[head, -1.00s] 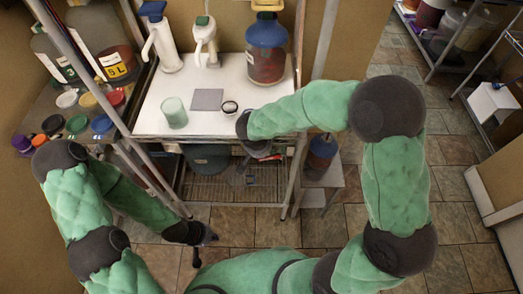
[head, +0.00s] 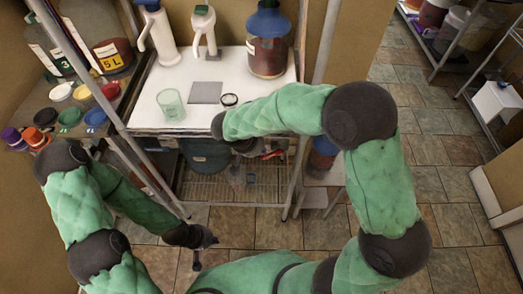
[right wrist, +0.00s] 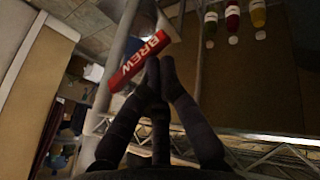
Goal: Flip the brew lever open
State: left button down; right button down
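The brew lever (right wrist: 140,62) is a red bar with white "BREW" lettering, slanted in the right wrist view. My right gripper (right wrist: 160,64) has its two dark fingertips together right beside the lever's right side; I cannot tell whether they touch it. No part of the lever shows between the fingers. In the head view my right gripper (head: 246,148) is mostly hidden by its own wrist at the front edge of the white counter, and a small red part (head: 272,155) shows just right of it. My left gripper (head: 205,250) hangs low over the floor, fingers apart and empty.
The white counter (head: 180,85) carries a clear cup (head: 171,104), a grey square (head: 206,92), a small dark-rimmed ring (head: 229,100) and a blue-topped jug (head: 267,45). A wire shelf (head: 225,188) is below. Metal posts flank the rack.

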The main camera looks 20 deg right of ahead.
pick_arm(q)
jog(key=shift+r, duration=0.1)
pick_arm(e)
jog(key=shift+r, duration=0.15)
pick_arm(q)
jog(key=shift+r+p, duration=0.25)
jog(key=shift+p, duration=0.05)
pick_arm(e)
jog(key=shift+r, duration=0.65)
